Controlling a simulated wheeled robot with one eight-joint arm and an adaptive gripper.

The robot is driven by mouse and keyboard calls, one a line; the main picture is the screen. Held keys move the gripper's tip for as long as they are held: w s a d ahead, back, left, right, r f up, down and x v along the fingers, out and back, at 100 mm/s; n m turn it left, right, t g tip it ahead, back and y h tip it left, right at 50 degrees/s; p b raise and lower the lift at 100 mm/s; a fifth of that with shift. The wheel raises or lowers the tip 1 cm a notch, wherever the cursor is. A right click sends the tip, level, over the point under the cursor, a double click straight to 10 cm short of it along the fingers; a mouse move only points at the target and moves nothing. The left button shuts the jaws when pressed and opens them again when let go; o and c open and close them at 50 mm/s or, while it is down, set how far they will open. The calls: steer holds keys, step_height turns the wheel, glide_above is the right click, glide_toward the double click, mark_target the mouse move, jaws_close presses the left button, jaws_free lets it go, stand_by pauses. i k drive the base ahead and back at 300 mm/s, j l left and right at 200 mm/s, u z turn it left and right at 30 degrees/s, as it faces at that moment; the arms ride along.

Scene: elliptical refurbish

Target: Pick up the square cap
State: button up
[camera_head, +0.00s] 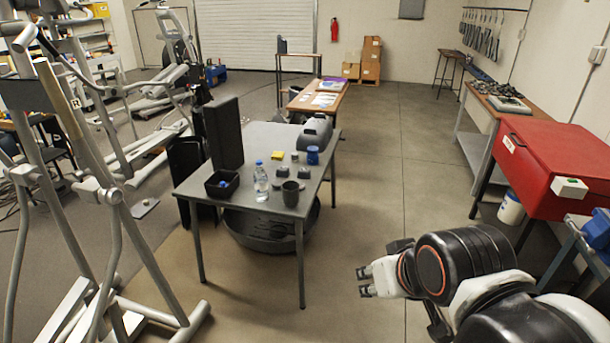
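Several small dark grey pieces lie on the grey table in the middle of the head view. Two of them, a left piece (282,171) and a right piece (304,172), look blocky and could be the square cap, but they are too small to tell which. My gripper (365,281) is at the lower right, in front of and to the right of the table, well apart from the pieces. Its two fingertips show a gap with nothing between them.
The grey table (222,205) also bears a water bottle (261,181), a dark mug (290,193), a blue cup (313,155), a black bin (222,183), a yellow block (277,155) and a tall dark panel (224,133). A red chest (560,160) stands right. Floor between is clear.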

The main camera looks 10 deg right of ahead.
mark_target(302, 173)
steer(key=i+l, duration=0.25)
steer(key=i+l+u, duration=0.1)
steer(key=i+l, duration=0.15)
steer(key=l, duration=0.2)
steer(key=i+l, duration=0.2)
steer(key=l, duration=0.2)
steer(key=i+l+u, duration=0.1)
steer(key=i+l, duration=0.15)
steer(key=l, duration=0.15)
steer(key=i+l, duration=0.2)
steer(key=l, duration=0.2)
steer(key=i+l+u, duration=0.1)
steer(key=i+l, duration=0.15)
steer(key=l, duration=0.15)
steer(key=i+l, duration=0.2)
steer(key=l, duration=0.2)
steer(key=i+l+u, duration=0.1)
steer(key=l, duration=0.3)
steer(key=i, duration=0.1)
